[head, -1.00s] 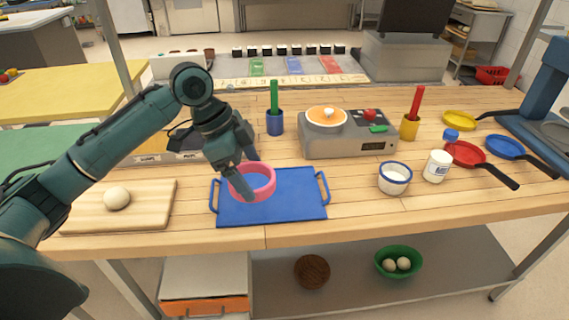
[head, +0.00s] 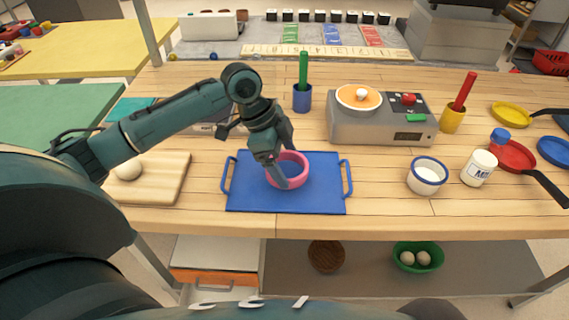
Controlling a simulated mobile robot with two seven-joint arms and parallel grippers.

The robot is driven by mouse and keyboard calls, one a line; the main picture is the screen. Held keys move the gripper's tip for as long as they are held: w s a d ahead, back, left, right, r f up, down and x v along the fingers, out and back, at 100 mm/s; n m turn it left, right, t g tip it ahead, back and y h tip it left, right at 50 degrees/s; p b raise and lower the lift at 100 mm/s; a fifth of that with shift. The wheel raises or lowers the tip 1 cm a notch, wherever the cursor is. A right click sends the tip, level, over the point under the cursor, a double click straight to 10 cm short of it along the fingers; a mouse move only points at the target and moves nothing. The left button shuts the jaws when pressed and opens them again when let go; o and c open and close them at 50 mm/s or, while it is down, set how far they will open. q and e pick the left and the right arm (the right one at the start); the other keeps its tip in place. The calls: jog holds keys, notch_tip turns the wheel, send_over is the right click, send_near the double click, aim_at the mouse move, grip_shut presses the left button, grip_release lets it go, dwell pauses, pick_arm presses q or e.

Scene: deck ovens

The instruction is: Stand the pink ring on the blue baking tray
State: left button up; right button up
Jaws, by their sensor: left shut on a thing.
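The pink ring (head: 303,178) is at the middle of the blue baking tray (head: 322,201), seen from above. My left gripper (head: 284,172) is shut on the ring's left wall, with one finger inside the ring and one outside. The ring looks level and low over the tray; I cannot tell whether its underside touches the surface. The tray lies flat on the wooden table, with a handle at each side. My right gripper is not in view.
A cutting board with a pale dough ball (head: 128,168) lies left of the tray. A grey scale (head: 370,128) stands behind it. A white blue-rimmed cup (head: 427,176) and a white jar (head: 479,168) stand to the right. Table between tray and cup is clear.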

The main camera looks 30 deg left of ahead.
pick_arm(q)
jog(key=shift+f, duration=0.8)
jog(key=shift+f, duration=0.1)
jog(key=o, duration=0.9)
jog(key=v, duration=1.2)
